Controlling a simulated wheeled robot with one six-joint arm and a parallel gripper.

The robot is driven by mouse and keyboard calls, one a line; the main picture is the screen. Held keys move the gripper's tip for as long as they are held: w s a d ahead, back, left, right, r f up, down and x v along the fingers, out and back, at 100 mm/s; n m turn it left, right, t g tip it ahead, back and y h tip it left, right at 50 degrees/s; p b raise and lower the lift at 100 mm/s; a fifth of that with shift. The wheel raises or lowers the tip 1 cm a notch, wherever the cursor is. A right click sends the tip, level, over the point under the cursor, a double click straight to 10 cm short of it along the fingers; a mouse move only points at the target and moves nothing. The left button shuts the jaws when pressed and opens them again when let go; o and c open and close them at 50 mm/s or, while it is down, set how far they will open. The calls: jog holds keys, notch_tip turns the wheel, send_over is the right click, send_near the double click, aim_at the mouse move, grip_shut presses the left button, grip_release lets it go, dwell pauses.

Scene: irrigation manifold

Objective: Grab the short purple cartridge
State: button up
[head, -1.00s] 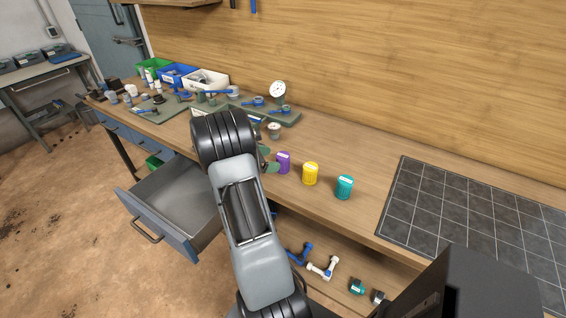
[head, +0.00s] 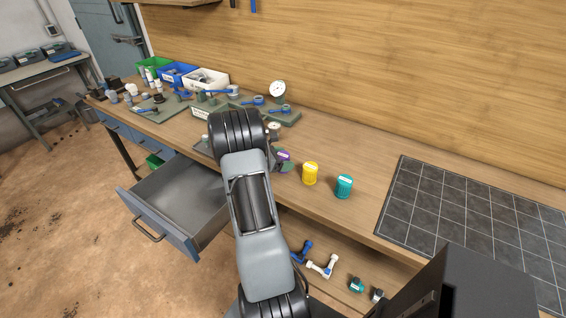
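The purple cartridge (head: 284,154) stands on the wooden bench behind my gripper. Only its upper part with a pale label shows; the rest is hidden. My gripper (head: 284,162) is at the cartridge, in front of it in the picture. Only part of a dark greenish finger shows, and my arm hides the rest. I cannot tell whether the fingers touch the cartridge or are shut. A yellow cartridge (head: 310,174) and a teal cartridge (head: 344,187) stand upright in a row to its right.
A dark gridded mat (head: 470,215) lies on the right of the bench. A manifold board with a gauge (head: 278,89) and several bins stand at the back left. An open drawer (head: 180,205) juts out at the left. A shelf below holds pipe fittings (head: 322,265).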

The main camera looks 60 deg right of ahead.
jog(key=c, duration=0.9)
jog(key=shift+o, duration=0.2)
jog(key=shift+r, duration=0.1)
